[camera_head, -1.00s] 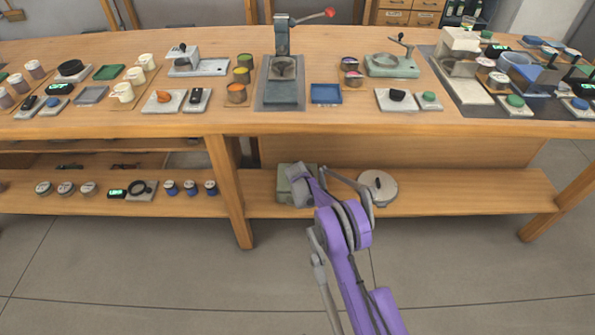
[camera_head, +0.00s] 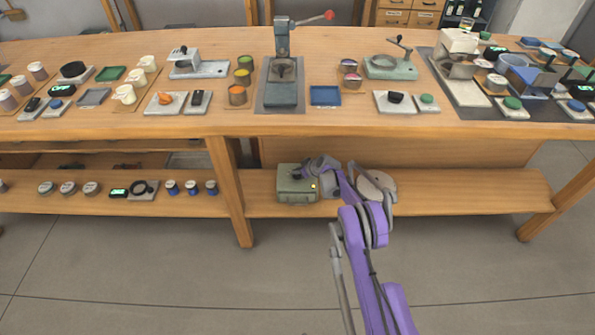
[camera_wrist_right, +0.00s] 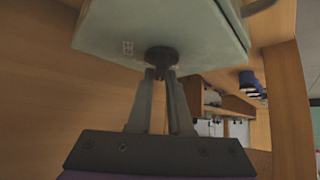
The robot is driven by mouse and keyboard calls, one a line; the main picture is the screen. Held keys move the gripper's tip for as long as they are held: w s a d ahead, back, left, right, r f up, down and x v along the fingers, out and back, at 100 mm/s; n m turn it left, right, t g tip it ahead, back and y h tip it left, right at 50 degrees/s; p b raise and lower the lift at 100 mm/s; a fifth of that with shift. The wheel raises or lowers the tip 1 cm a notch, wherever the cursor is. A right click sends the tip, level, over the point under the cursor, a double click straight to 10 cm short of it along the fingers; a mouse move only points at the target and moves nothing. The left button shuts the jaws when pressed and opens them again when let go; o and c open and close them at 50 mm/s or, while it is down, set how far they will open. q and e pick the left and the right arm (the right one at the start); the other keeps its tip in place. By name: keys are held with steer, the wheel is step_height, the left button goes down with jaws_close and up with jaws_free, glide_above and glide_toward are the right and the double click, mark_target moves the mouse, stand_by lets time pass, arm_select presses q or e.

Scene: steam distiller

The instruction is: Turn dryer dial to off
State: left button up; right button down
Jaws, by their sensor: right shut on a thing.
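The dryer is a pale green-grey box (camera_head: 291,184) on the lower shelf, left of the middle bay. A small yellowish light shows on it near its right side. In the right wrist view the box (camera_wrist_right: 115,30) fills the top, with a small printed label beside a round dark dial (camera_wrist_right: 161,57). My right gripper (camera_wrist_right: 160,74) is shut on the dial, its two fingertips close together at it. In the head view my right gripper (camera_head: 306,170) is at the box, and the dial is hidden there. My left gripper is out of view.
The wooden tabletop (camera_head: 340,122) above holds several devices and cups. The shelf to the right is clear.

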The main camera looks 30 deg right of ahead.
steer(key=shift+d+n+g+y+b, duration=0.1)
steer(key=shift+n+g+y+b, duration=0.3)
steer(key=shift+n+y+b, duration=0.95)
steer(key=shift+n+p, duration=0.3)
steer(key=shift+n, duration=0.35)
steer(key=c, duration=0.8)
jaws_free()
steer(key=shift+c, duration=0.2)
steer(key=p+v, duration=0.3)
steer(key=v, duration=0.7)
steer(key=shift+s+d+r, duration=0.2)
steer(key=shift+s+r, duration=0.05)
